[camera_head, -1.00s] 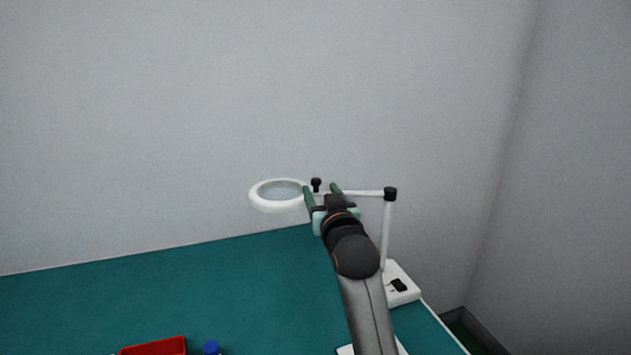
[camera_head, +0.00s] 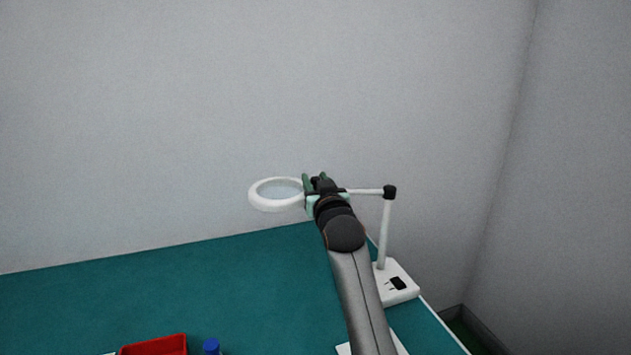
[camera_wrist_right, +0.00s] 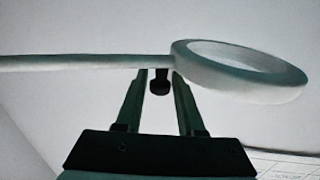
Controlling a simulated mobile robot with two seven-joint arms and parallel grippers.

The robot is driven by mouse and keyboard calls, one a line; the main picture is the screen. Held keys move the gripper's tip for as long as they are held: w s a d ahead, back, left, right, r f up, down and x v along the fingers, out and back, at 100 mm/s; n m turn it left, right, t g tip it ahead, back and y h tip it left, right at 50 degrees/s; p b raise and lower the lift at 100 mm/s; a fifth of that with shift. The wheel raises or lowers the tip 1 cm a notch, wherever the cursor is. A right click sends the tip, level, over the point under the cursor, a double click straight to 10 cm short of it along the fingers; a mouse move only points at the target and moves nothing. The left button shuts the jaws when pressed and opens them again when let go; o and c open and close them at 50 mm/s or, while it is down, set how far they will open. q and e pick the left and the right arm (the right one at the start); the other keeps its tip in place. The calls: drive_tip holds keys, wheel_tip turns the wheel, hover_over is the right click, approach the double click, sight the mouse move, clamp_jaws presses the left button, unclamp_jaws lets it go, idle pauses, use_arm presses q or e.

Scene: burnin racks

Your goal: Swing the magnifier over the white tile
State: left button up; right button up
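The magnifier has a white ring head (camera_head: 277,194) on a thin white arm (camera_head: 365,191). The arm runs to a black joint on an upright white post (camera_head: 385,235). In the right wrist view the ring (camera_wrist_right: 240,72) is at the right, with a dark knob (camera_wrist_right: 160,84) beside it. My right gripper (camera_head: 315,180) is at the inner end of the arm, close to the ring. Its fingers (camera_wrist_right: 159,92) stand on both sides of the knob, with narrow gaps showing, so it looks open. My left gripper is not in view. I see no clear white tile.
The post stands on a white base (camera_head: 396,283) at the right edge of the green table (camera_head: 240,285). A red bin (camera_head: 155,346) and a blue-capped item (camera_head: 211,347) are at the lower edge. A white item (camera_head: 345,349) is partly behind my right arm. The table's middle is clear.

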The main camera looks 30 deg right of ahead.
clamp_jaws()
idle(1.0)
